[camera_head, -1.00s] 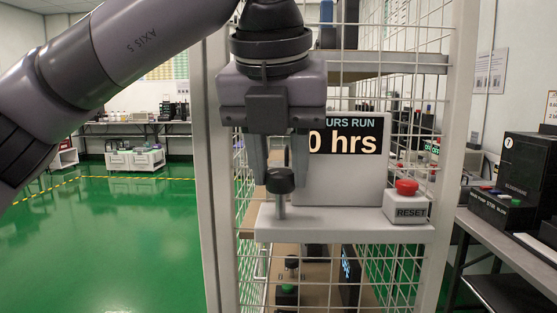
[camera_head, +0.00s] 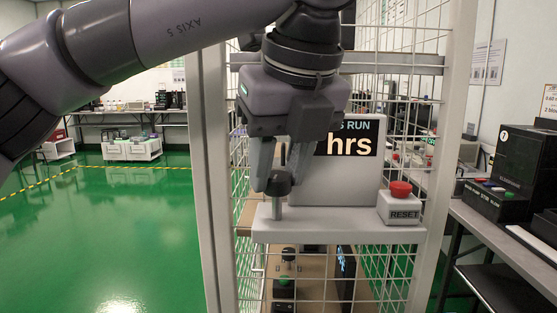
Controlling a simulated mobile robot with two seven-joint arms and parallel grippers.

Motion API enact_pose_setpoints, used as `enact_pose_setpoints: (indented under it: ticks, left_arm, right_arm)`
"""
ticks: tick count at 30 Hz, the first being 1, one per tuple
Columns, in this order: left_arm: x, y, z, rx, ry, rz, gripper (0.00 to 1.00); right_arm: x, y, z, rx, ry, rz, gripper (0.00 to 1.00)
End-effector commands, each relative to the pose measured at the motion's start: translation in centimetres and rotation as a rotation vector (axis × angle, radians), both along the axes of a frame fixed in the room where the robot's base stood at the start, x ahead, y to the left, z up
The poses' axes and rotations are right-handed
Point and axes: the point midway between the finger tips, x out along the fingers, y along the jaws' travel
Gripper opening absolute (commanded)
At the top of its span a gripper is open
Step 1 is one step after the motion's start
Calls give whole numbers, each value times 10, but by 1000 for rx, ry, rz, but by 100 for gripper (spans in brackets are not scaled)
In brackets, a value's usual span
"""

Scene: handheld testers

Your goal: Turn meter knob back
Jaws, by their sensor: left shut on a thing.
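The meter (camera_head: 340,190) is a light grey panel on a ledge fixed to the wire cage. The meter knob (camera_head: 278,184) is a black cap on a short metal post at the left of the ledge. My left gripper (camera_head: 279,178) points down from above and is shut on the knob, one finger on each side. The gripper is turned at an angle to the panel. My right gripper is not in view.
A red button (camera_head: 400,188) on a grey box marked RESET stands at the right end of the ledge. Cage posts and mesh flank the meter. A bench with a black device (camera_head: 513,165) is at the right. Green floor lies open at the left.

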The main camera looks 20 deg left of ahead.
Motion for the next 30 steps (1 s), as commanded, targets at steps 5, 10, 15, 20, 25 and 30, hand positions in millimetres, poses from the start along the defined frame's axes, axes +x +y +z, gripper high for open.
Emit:
enact_pose_setpoints:
  ticks: [5,10,15,20,25,30]
  left_arm:
    - [0,0,0,-2,0,6,5]
    - [0,0,0,-2,0,6,5]
    - [0,0,0,-2,1,5,61]
    - [0,0,0,-1,0,5,61]
    - [0,0,2,-1,0,4,61]
    - [1,0,10,-1,0,2,61]
  right_arm:
    - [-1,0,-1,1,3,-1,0]
    - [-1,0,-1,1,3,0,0]
    - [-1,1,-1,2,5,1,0]
    - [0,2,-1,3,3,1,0]
    - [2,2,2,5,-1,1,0]
    - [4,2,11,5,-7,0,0]
